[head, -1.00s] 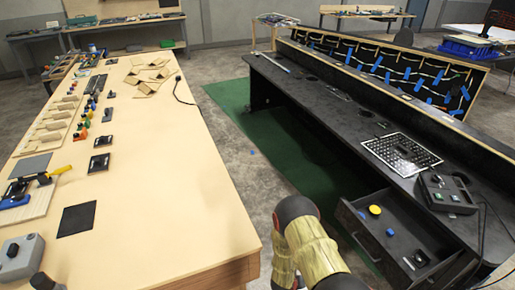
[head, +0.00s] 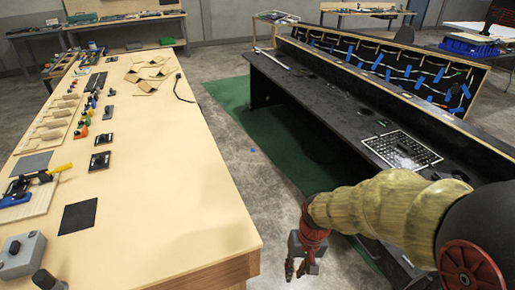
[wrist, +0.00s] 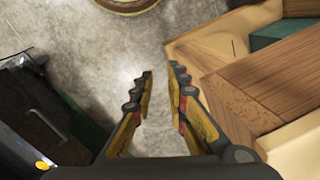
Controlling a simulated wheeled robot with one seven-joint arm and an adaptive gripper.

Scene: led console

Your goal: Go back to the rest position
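My gripper (head: 301,270) hangs with its fingers down over the gap between the wooden table (head: 165,200) and the black console (head: 330,105). In the wrist view, the gripper's two fingers (wrist: 162,73) stand apart with bare grey floor between them. Nothing is held. The wooden table's corner is right of the fingers in the wrist view, and a dark drawer (wrist: 45,110) is at the left. My arm hides much of the console's front end, including its control box and most of the open drawer in the head view.
A dark square pad (head: 78,217) and a grey button box (head: 20,255) lie on the near left of the table. A perforated plate (head: 402,150) lies on the console. Grey floor and a green mat (head: 290,150) fill the aisle, which looks clear.

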